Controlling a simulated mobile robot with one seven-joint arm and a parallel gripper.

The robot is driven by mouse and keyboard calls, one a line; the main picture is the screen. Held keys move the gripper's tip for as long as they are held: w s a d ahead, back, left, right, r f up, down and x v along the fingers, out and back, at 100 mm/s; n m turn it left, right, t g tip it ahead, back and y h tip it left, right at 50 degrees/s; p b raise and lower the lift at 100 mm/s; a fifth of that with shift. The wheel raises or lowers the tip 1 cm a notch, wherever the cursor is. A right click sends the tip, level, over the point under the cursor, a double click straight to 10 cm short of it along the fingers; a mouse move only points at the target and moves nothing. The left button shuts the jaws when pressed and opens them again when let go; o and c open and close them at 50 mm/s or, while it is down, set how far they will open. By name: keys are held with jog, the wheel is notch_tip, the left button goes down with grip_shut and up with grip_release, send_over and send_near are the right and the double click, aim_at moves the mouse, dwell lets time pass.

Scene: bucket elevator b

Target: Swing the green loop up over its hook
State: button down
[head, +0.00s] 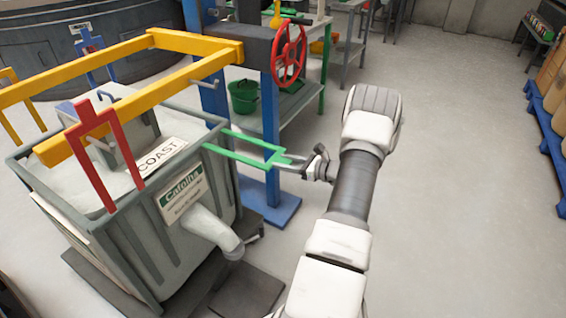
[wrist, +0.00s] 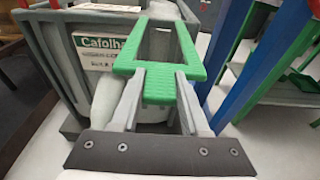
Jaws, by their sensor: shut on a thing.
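The green loop (head: 245,152) is a flat open frame. It sticks out to the right from the upper side of the grey bin, roughly level. My gripper (head: 288,161) is shut on the loop's outer end. In the wrist view the two fingers (wrist: 159,80) sit on either side of the green loop's tab (wrist: 158,92), and the open frame reaches away toward the bin. A bare grey hook (head: 207,83) sticks out of the yellow frame's right beam, above and left of the loop. How the loop joins the bin is hard to make out.
The grey bin (head: 125,235) has a pale spout low on its front. A yellow frame (head: 190,45) spans above it. A red loop (head: 100,150) stands at the front beam and a blue loop (head: 88,45) at the back. A blue post with a red handwheel (head: 289,54) stands behind.

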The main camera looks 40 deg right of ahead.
jog(key=w+a+r+g+h+p, duration=0.1)
jog(key=w+r+g+p, duration=0.3)
jog(key=r+p, duration=0.65)
jog(key=w+a+r+g+h+p, duration=0.1)
jog(key=w+r+g+p, duration=0.3)
jog(key=r+p, duration=0.65)
jog(key=w+a+r+p, duration=0.2)
jog(key=w, duration=0.4)
jog(key=w+a+r+p, duration=0.1)
jog(key=w+r+p, duration=0.1)
jog(key=w, duration=0.4)
jog(key=w+a+r+p, duration=0.2)
jog(key=w+r, duration=0.2)
jog(key=w, duration=0.2)
jog(key=shift+a+r, duration=0.2)
jog(key=shift+a, duration=0.1)
jog(key=shift+w+a, duration=0.15)
jog(key=shift+w, duration=0.35)
jog(key=shift+w+a, duration=0.15)
jog(key=shift+w, duration=0.35)
jog(key=shift+c, duration=2)
grip_release()
jog(key=shift+f, duration=0.1)
